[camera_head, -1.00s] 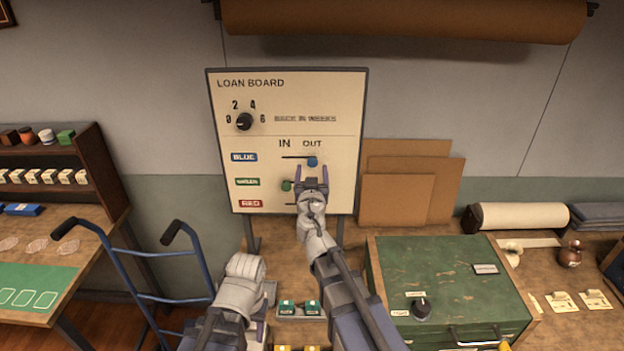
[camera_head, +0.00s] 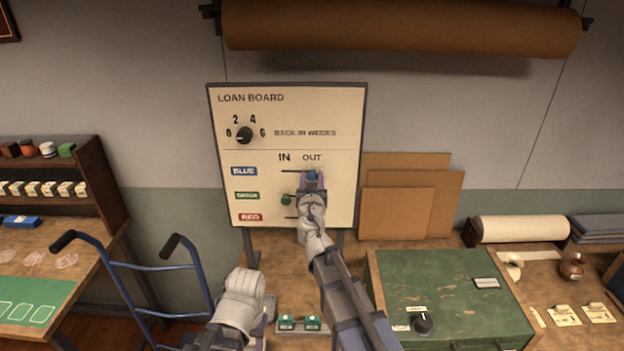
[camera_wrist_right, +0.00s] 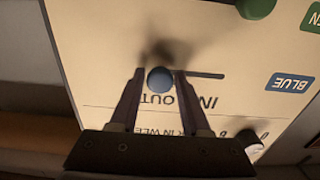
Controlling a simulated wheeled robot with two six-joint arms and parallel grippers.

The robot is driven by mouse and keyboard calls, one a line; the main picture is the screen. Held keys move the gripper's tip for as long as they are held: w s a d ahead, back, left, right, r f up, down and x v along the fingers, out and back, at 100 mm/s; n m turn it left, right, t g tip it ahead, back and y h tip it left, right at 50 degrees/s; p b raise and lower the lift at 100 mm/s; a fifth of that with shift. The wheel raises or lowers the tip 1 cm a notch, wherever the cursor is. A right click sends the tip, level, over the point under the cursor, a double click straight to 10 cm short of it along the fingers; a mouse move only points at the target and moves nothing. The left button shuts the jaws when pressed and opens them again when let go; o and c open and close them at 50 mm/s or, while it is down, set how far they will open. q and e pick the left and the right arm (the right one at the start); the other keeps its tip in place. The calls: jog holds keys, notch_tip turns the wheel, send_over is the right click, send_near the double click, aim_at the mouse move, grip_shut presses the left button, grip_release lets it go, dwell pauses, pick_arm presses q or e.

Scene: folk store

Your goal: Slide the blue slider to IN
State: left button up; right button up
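The loan board (camera_head: 290,110) stands upright against the wall. Its blue slider (camera_head: 311,175) is at the OUT end of the top slot, beside the BLUE label (camera_head: 244,171). My right gripper (camera_head: 313,180) is at the blue slider, partly covering it. In the right wrist view the blue knob (camera_wrist_right: 159,79) sits between the two fingers of my right gripper (camera_wrist_right: 158,76). The fingers are apart, with gaps on both sides of the knob. The slot runs from the knob toward the BLUE label. My left arm is low in the head view; its finger opening cannot be made out.
The green slider (camera_head: 286,200) is just below and left of my right gripper. The red slider is hidden behind my right arm. A week dial (camera_head: 244,135) is at the board's upper left. A green cabinet (camera_head: 450,290) and a blue hand truck (camera_head: 130,280) stand nearby.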

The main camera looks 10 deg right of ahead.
aim_at(286, 171)
jog(key=c, duration=0.4)
jog(key=shift+a, duration=0.1)
jog(key=shift+w+a, duration=0.25)
jog(key=shift+a, duration=1)
jog(key=shift+w+a, duration=0.3)
jog(key=shift+a, duration=0.95)
jog(key=shift+w+a, duration=0.25)
jog(key=shift+a, duration=1)
jog(key=o, duration=1.1)
jog(key=shift+c, duration=0.2)
jog(key=shift+s, duration=0.15)
jog(key=s+a, duration=0.1)
jog(key=s, duration=0.7)
jog(key=shift+s+a, duration=0.3)
jog(key=shift+a, duration=0.1)
